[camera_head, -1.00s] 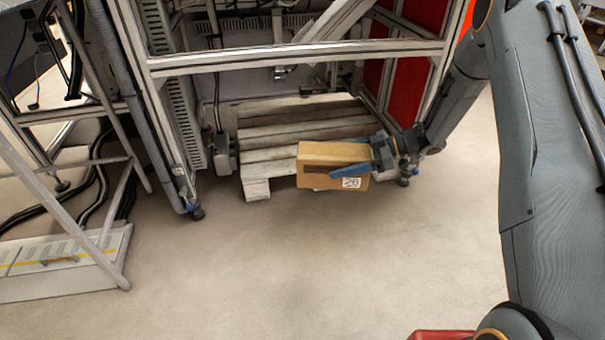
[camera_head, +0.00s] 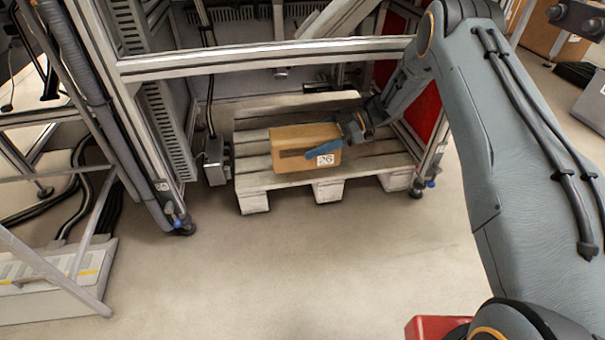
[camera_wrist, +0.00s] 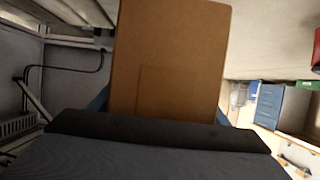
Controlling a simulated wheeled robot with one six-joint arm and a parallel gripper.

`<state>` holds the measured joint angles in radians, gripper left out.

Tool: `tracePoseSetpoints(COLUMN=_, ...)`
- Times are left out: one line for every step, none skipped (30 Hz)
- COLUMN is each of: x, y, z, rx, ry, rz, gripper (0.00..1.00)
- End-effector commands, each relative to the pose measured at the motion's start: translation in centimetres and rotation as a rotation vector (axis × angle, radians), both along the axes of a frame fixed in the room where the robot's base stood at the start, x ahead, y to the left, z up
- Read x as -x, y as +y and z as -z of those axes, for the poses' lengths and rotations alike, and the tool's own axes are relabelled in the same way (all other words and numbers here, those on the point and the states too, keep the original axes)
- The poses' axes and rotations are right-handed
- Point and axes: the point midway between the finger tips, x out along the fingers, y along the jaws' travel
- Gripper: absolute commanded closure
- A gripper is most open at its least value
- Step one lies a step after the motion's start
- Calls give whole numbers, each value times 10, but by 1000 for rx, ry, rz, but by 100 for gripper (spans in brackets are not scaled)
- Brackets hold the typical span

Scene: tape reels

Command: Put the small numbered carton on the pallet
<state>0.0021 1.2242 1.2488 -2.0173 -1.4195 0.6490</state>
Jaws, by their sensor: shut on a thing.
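The small carton (camera_head: 295,137) is brown with a white label reading 26. My gripper (camera_head: 322,147) is shut on it, with a blue finger across its front face. The carton is over the wooden pallet (camera_head: 385,163), left of the pallet's middle; I cannot tell whether it touches the slats. In the wrist view the carton (camera_wrist: 172,60) fills the middle, and bits of the blue fingers show at its sides. The carton hides part of the pallet's slats.
The pallet sits inside a metal frame, with a crossbar (camera_head: 260,60) above and in front of it. A frame leg (camera_head: 170,200) stands to the left and another (camera_head: 432,160) to the right. A grey box (camera_head: 215,162) stands by the pallet's left edge. The floor in front is clear.

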Motion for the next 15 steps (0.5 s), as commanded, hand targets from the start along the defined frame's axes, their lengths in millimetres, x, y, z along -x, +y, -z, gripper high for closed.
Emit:
tracePoseSetpoints(x=0, y=2, z=-1, rx=-1, ry=-1, rz=-3, gripper=75)
tracePoseSetpoints(x=0, y=3, z=0, rx=-1, ry=0, rz=-4, gripper=75)
tracePoseSetpoints(x=1, y=5, z=2, rx=-1, ry=0, rz=-7, gripper=75)
tracePoseSetpoints(x=1, y=6, z=4, rx=-1, ry=0, rz=-9, gripper=75)
tracePoseSetpoints(x=1, y=8, z=7, rx=-1, ry=0, rz=-11, gripper=75)
tracePoseSetpoints(x=2, y=10, z=12, rx=-1, ry=1, rz=-14, gripper=75)
tracePoseSetpoints(x=2, y=12, z=17, rx=-1, ry=0, rz=-16, gripper=75)
tracePoseSetpoints(x=3, y=13, z=21, rx=-1, ry=1, rz=-17, gripper=75)
tracePoseSetpoints(x=3, y=15, z=28, rx=0, ry=1, rz=-19, gripper=75)
tracePoseSetpoints(x=3, y=16, z=34, rx=0, ry=1, rz=-20, gripper=75)
tracePoseSetpoints(x=3, y=16, z=39, rx=0, ry=1, rz=-20, gripper=75)
tracePoseSetpoints(x=4, y=17, z=44, rx=0, ry=1, rz=-21, gripper=75)
tracePoseSetpoints(x=3, y=17, z=47, rx=0, ry=0, rz=-22, gripper=75)
tracePoseSetpoints(x=3, y=17, z=50, rx=0, ry=-1, rz=-22, gripper=75)
tracePoseSetpoints(x=3, y=17, z=52, rx=0, ry=-1, rz=-21, gripper=75)
